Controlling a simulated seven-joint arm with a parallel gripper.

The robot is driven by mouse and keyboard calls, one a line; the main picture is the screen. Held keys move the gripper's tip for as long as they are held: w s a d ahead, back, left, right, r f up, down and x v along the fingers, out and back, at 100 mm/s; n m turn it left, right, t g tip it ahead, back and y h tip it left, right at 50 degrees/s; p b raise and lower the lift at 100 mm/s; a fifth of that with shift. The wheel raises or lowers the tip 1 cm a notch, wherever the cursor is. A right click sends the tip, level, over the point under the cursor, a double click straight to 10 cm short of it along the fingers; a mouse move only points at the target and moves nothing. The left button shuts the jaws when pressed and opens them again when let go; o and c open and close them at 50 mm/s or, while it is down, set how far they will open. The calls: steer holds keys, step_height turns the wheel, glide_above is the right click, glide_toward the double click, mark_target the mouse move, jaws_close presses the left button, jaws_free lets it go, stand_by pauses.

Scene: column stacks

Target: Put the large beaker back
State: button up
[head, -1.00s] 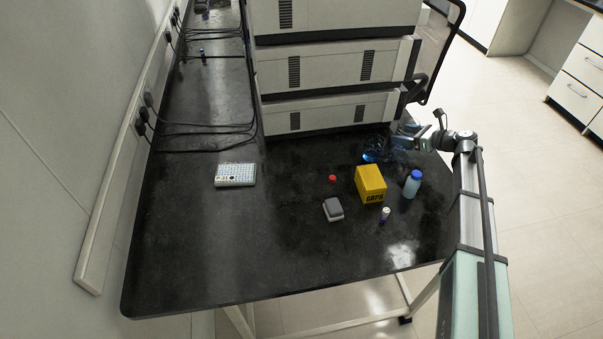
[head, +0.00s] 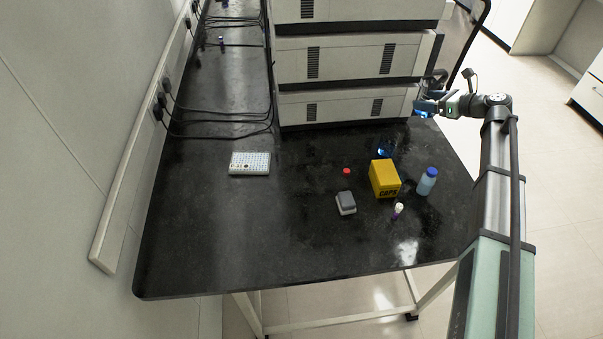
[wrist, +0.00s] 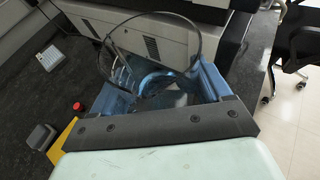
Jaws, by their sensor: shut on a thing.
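The large beaker (wrist: 150,58) is clear glass, and its wide round rim shows in the wrist view. It sits between the blue fingers of my gripper (wrist: 163,86), which is shut on it. The rim appears tilted in that view.
The black bench (head: 250,235) holds a yellow box (head: 384,178), a blue-capped bottle (head: 427,181), a small vial (head: 398,210), a grey block (head: 346,203), a red cap (head: 347,171) and a white well plate (head: 250,163). Stacked instruments (head: 345,105) stand behind. The front left bench is clear.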

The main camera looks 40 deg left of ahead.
steer(key=s+a+n+g, duration=0.1)
steer(key=s+a, duration=1.1)
steer(key=s, duration=0.5)
steer(key=s+a+n+g, duration=0.1)
steer(key=s+a, duration=1)
steer(key=s, duration=0.6)
steer(key=shift+w+a+f, duration=0.1)
steer(key=shift+w+f, duration=0.05)
steer(key=shift+f, duration=3.6)
steer(key=shift+w+a+f, duration=0.1)
steer(key=shift+f, duration=3.65)
steer(key=shift+f, duration=0.1)
steer(key=o, duration=1.1)
steer(key=shift+d+r, duration=0.15)
steer(key=shift+r, duration=0.05)
steer(key=v, duration=1.1)
steer(key=shift+w+d, duration=0.15)
steer(key=shift+d, duration=0.3)
